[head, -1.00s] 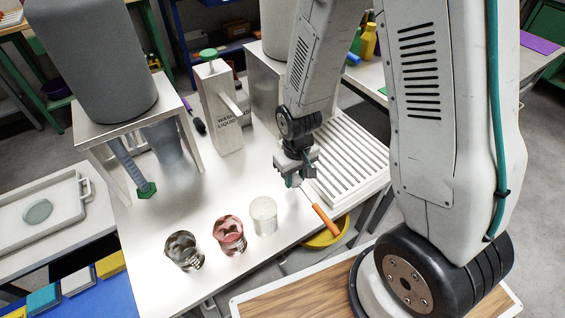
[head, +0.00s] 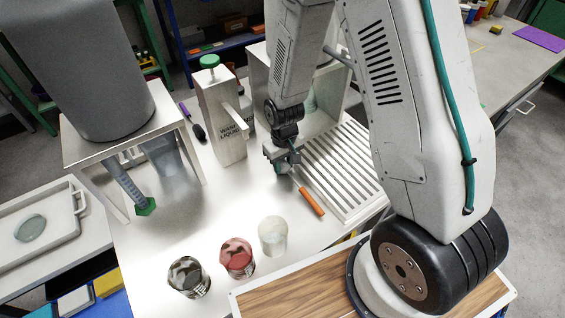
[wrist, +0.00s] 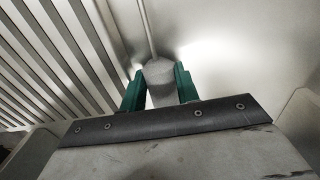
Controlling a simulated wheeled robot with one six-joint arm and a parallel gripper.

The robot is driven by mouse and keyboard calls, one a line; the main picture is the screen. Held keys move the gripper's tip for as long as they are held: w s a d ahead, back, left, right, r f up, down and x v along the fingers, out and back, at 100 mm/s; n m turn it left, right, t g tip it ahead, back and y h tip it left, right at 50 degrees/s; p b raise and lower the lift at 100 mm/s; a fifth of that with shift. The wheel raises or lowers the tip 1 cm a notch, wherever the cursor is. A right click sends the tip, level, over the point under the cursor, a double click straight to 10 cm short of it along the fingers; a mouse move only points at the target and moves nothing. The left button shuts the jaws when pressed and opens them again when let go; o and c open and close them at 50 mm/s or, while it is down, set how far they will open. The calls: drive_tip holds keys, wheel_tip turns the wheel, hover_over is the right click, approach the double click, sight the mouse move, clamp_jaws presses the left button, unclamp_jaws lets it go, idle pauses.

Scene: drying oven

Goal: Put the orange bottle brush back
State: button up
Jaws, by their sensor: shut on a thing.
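The orange bottle brush shows its orange handle (head: 312,202) in the head view, pointing down and right over the front left edge of the slatted rack. My gripper (head: 284,164) is at the other end of the brush, above the white table. In the wrist view, my gripper's green fingers (wrist: 159,88) are shut on a grey, roughly cylindrical part of the brush (wrist: 158,72). A thin rod runs from it toward the top of the picture. The orange handle is out of the wrist view.
The slatted rack (head: 347,165) is close on the right. A red cup (head: 238,258), a dark cup (head: 188,278) and a pale cup (head: 273,238) line the front. An open-fronted box (head: 325,108) stands behind.

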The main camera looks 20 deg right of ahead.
drive_tip(key=shift+f, duration=0.2)
drive_tip(key=o, duration=0.8)
drive_tip(key=shift+c, duration=0.2)
drive_tip(key=s+d+r, duration=0.1)
drive_tip(key=s+r, duration=0.2)
drive_tip(key=r, duration=0.6)
drive_tip(key=s+d+r+m, duration=0.1)
drive_tip(key=s+r, duration=0.1)
drive_tip(key=r, duration=0.7)
drive_tip(key=s+d+r, duration=0.1)
drive_tip(key=s+r, duration=0.2)
drive_tip(key=r, duration=0.6)
drive_tip(key=s+r, duration=0.4)
drive_tip(key=s, duration=0.3)
drive_tip(key=s+d+r+m+t, duration=0.1)
drive_tip(key=s+r, duration=0.4)
drive_tip(key=s, duration=0.3)
drive_tip(key=shift+d, duration=0.25)
drive_tip(key=shift+s+r, duration=0.1)
